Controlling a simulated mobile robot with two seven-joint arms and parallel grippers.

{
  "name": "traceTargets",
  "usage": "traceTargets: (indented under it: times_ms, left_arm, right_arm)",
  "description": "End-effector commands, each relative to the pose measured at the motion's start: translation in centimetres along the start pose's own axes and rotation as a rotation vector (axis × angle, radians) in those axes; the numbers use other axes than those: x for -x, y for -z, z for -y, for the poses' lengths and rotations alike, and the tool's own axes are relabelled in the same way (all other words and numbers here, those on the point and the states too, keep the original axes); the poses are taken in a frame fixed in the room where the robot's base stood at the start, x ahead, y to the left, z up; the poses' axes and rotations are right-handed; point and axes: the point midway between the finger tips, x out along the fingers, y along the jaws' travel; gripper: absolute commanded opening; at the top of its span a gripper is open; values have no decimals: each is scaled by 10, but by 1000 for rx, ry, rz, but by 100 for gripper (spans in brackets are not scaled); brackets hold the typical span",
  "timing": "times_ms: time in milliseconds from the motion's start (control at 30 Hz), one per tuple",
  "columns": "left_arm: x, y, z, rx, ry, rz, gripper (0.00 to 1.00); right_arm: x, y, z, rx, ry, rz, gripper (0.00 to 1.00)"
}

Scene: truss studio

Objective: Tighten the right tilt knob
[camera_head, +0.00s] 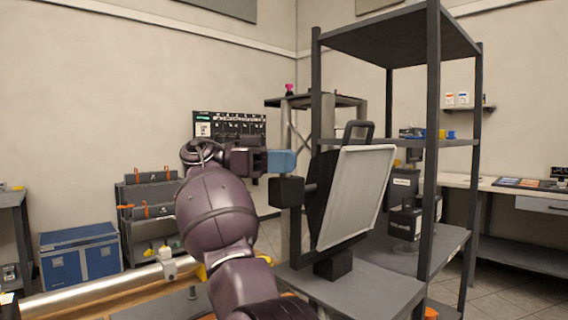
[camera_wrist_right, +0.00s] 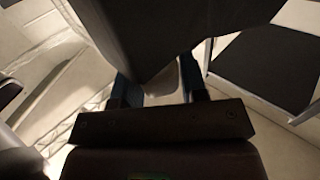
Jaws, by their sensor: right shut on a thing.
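A light panel (camera_head: 355,195) with a pale front and dark back stands tilted on a short black mount. A black block (camera_head: 287,192) on a short shaft sticks out from its left side. My right gripper (camera_head: 281,161), with blue fingers, is just above this block in the head view, shut on what I take to be the right tilt knob, which the fingers hide. In the right wrist view my right gripper (camera_wrist_right: 160,90) has a blue finger on each side of a large dark shape, so the grip itself is unclear. My left gripper is not in view.
The panel stands on a grey tabletop (camera_head: 368,290) beside a tall dark shelf rack (camera_head: 432,150) with upright posts. A silver tube (camera_head: 95,296) lies at the lower left. A blue cabinet (camera_head: 82,255) and a tool shelf (camera_head: 150,205) stand farther back.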

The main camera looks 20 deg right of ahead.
Motion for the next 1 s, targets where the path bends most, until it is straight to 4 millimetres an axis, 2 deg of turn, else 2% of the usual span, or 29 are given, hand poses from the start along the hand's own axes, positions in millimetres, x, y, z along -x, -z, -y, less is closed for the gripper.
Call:
traceTargets:
  times_ms: [133, 167, 300, 767, 1000]
  left_arm:
    - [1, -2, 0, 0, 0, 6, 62]
    - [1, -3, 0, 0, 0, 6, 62]
    - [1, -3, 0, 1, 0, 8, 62]
    - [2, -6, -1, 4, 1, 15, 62]
    - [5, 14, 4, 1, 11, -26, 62]
  right_arm:
    - [0, 0, 0, 0, -1, 1, 16]
    - [0, 0, 0, -1, -1, 1, 43]
    - [0, 0, 0, -1, 0, 1, 62]
    - [0, 1, 0, -1, 1, 0, 62]
    - [-2, 8, -3, -8, 39, 1, 62]
